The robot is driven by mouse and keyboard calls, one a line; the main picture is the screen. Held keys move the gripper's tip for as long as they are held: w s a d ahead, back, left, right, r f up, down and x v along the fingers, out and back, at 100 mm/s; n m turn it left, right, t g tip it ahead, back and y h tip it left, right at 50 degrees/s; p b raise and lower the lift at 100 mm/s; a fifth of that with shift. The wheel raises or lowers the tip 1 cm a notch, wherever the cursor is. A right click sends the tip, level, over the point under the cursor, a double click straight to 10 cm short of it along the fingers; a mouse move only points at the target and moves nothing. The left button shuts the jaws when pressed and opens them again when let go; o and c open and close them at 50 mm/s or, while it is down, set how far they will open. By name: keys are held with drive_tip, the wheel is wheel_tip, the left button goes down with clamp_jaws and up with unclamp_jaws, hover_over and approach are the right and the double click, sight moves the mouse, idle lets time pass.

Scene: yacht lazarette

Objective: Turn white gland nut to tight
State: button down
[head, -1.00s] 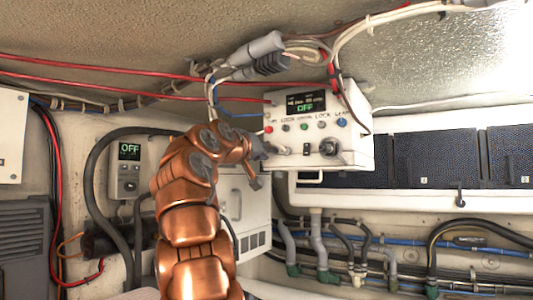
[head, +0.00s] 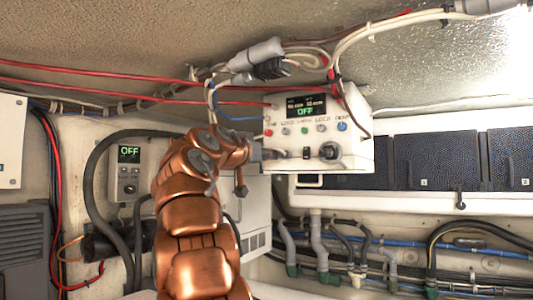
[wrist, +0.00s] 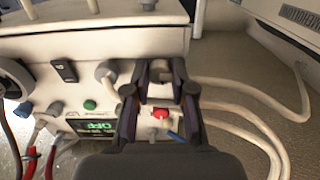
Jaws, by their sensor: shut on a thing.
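A white control box (head: 350,160) with a small display reading OFF hangs under the ceiling in the head view. My copper arm reaches up to the left end of its front, and my gripper (head: 262,153) is at the lower left of the panel there. In the wrist view the panel appears upside down. My gripper (wrist: 161,76) has its two dark fingers on either side of the white gland nut (wrist: 160,77) and is shut on it. The fingers cover most of the nut, so its marking and how far it is turned cannot be seen.
Red cables (head: 130,78) run along the ceiling. A second OFF display unit (head: 129,165) is on the left wall.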

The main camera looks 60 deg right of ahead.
drive_tip(key=shift+a+r+m+p, duration=0.15)
drive_tip(key=shift+r+m+p, duration=0.1)
drive_tip(key=shift+m+p, duration=0.2)
drive_tip(key=shift+w+f, duration=0.1)
drive_tip(key=shift+f, duration=0.35)
idle(0.8)
drive_tip(key=c, duration=1)
unclamp_jaws()
drive_tip(key=shift+r, duration=0.1)
drive_tip(key=a, duration=1.1)
drive_tip(key=shift+s+a, duration=0.3)
drive_tip(key=shift+a, duration=0.1)
